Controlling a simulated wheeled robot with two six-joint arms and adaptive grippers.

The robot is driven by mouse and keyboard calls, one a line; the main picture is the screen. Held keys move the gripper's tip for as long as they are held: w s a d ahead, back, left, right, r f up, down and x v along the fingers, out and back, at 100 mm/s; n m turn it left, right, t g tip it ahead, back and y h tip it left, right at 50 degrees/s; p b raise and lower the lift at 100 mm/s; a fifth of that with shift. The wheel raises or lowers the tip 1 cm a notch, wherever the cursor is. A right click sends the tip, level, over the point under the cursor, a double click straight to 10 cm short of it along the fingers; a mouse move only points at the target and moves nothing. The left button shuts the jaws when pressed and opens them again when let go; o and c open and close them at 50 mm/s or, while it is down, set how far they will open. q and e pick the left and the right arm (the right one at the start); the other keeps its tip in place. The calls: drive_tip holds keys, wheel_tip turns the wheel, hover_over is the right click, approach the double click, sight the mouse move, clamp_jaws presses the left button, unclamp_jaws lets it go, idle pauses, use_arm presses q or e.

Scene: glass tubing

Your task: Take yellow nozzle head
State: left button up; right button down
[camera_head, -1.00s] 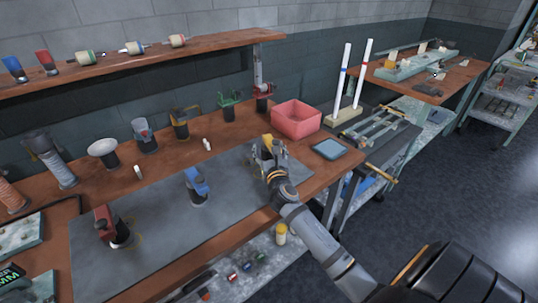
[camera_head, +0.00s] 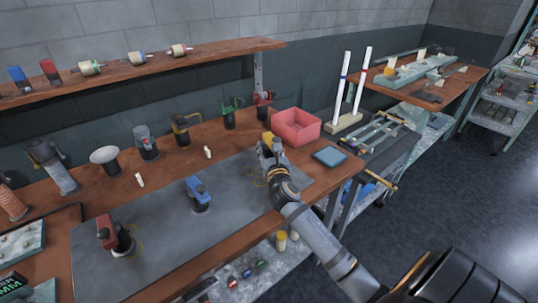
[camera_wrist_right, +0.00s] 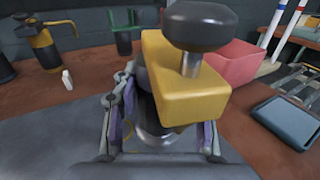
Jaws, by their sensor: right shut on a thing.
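The yellow nozzle head (camera_wrist_right: 188,88) fills the middle of the right wrist view, a yellow block with a dark round knob on a metal stem. My right gripper (camera_wrist_right: 163,130) is shut on it, with a finger on each side. In the head view the right gripper (camera_head: 268,158) is above the right part of the grey mat, and a bit of the yellow head (camera_head: 267,137) shows at its tip. What lies under the nozzle head is mostly hidden by the gripper. My left gripper is not in view.
A pink bin (camera_head: 296,127) stands just beyond the gripper, and a blue-grey tray (camera_head: 330,156) lies to its right. A blue-topped nozzle (camera_head: 198,191) and a red-topped one (camera_head: 112,235) stand on the grey mat (camera_head: 160,222). Several spray bottles line the back.

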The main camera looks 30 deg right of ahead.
wheel_tip(320, 180, up, 14)
drive_tip(key=shift+p, duration=0.9)
